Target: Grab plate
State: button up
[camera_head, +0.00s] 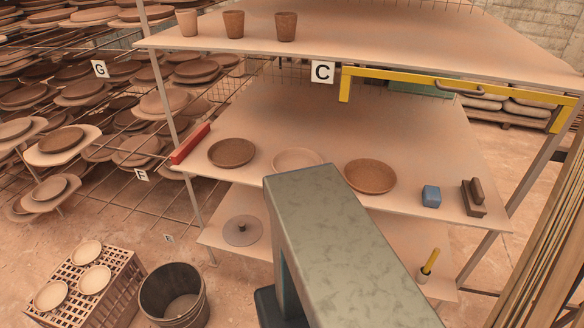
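Three round plates lie in a row on the middle shelf (290,120). The left one is a dark brown plate (232,153). The middle one is a pale plate (296,158), its front edge close to or behind my grey arm link. The right one is a reddish-brown plate (370,175), just right of the link. My arm link rises from the bottom middle and hides part of the shelf's front edge. My gripper does not show, so I cannot see whether it holds anything.
A blue block (431,196) and a dark brown block-like tool (474,197) sit right of the plates; a red bar (190,144) lies left. Several cups stand on the upper shelf (350,40). A slatted crate (105,285) and bucket (173,296) stand on the floor.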

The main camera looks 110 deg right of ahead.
aim_at(288, 159)
jog(key=u, duration=0.2)
jog(key=k, duration=1.25)
jog(key=z, duration=0.8)
